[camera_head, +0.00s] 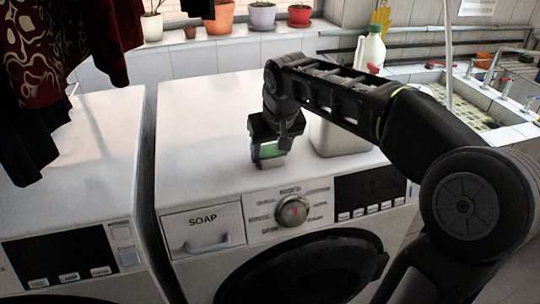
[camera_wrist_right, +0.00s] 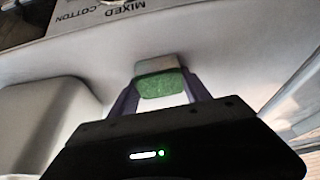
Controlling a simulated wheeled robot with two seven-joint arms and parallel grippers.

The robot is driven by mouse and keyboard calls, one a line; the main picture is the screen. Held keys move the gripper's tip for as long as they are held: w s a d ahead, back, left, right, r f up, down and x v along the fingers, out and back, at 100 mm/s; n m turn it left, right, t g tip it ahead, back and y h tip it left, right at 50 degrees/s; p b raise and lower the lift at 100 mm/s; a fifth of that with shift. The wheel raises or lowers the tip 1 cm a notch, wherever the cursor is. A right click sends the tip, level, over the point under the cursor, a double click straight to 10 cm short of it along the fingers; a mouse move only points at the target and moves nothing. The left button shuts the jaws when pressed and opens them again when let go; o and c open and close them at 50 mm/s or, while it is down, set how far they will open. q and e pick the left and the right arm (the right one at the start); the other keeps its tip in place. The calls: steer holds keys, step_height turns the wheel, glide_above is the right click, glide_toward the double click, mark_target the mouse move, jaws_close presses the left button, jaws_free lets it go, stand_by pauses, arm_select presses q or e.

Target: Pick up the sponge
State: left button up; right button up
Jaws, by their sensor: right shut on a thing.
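The sponge (camera_head: 271,152) is a small block with a green side, at the front part of the right washing machine's white top in the head view. In the right wrist view the sponge (camera_wrist_right: 160,83) shows a green face with a paler layer behind it, between the two fingers. My right gripper (camera_head: 270,158) points down and is shut on the sponge; its fingers (camera_wrist_right: 159,90) touch both sides. I cannot tell whether the sponge still touches the machine top. My left gripper is not in view.
A pale container (camera_head: 338,138) stands on the machine top right of my gripper. The right washing machine (camera_head: 190,130) has clear room to the left. Dark clothes (camera_head: 40,70) hang at upper left. A bottle (camera_head: 371,48) and tiled sink (camera_head: 455,95) are behind right.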

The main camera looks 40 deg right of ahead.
mark_target(270, 150)
step_height(270, 150, up, 10)
steer(key=shift+p, duration=0.45)
stand_by(0.5)
steer(key=o, duration=0.8)
steer(key=shift+c, duration=0.2)
steer(key=c, duration=0.7)
steer(key=shift+o, duration=0.2)
